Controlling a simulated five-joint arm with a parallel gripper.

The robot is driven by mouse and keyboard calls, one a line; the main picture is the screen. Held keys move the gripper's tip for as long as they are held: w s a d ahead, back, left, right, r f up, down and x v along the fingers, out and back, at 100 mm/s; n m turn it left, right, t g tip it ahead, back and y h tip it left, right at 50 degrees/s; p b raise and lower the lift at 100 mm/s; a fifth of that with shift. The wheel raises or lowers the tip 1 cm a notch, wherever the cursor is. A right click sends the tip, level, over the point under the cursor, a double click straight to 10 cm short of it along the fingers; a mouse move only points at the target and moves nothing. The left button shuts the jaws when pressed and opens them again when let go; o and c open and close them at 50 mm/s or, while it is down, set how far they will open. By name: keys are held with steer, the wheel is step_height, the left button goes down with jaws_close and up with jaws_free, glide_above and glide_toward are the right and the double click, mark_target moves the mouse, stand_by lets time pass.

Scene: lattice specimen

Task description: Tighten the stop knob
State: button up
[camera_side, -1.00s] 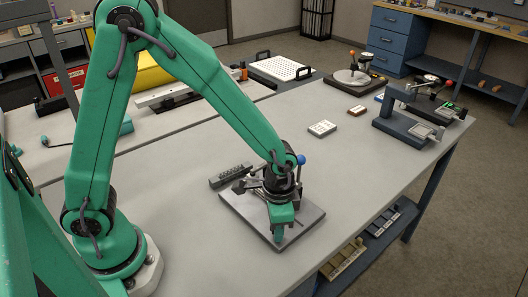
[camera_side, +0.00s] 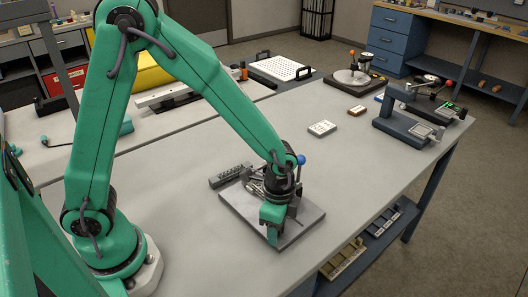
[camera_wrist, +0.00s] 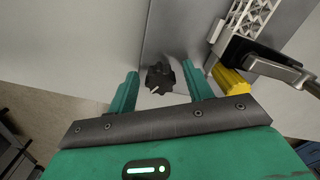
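The stop knob, a dark lobed knob (camera_wrist: 160,77), shows in the wrist view on the grey base plate (camera_wrist: 173,25). My gripper (camera_wrist: 160,70) is open, with one green finger on each side of the knob in that view. I see a gap between each finger and the knob; the height of the fingertips over it is unclear. In the side view my gripper (camera_side: 271,236) points down at the front part of the fixture's plate (camera_side: 305,217), and the knob is hidden there. A white lattice specimen (camera_wrist: 247,15) shows at the upper right of the wrist view.
A dark clamp with a metal lever (camera_wrist: 262,55) and a yellow part (camera_wrist: 230,83) lie close to the right finger. A blue ball (camera_side: 301,159) is beside my wrist.

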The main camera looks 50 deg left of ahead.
steer(key=shift+r, duration=0.1)
steer(key=shift+r, duration=2.65)
steer(key=shift+a+r, duration=0.25)
steer(key=shift+r, duration=0.15)
steer(key=s+a+r+n+t, duration=0.2)
steer(key=s+a+r+n, duration=0.3)
steer(key=r, duration=0.3)
steer(key=s+a+r+n+t, duration=0.3)
steer(key=s+a+r+n, duration=0.2)
steer(key=a+r+n, duration=0.2)
steer(key=shift+s+a+r+t, duration=0.35)
steer(key=shift+a+r, duration=0.15)
steer(key=shift+a, duration=0.1)
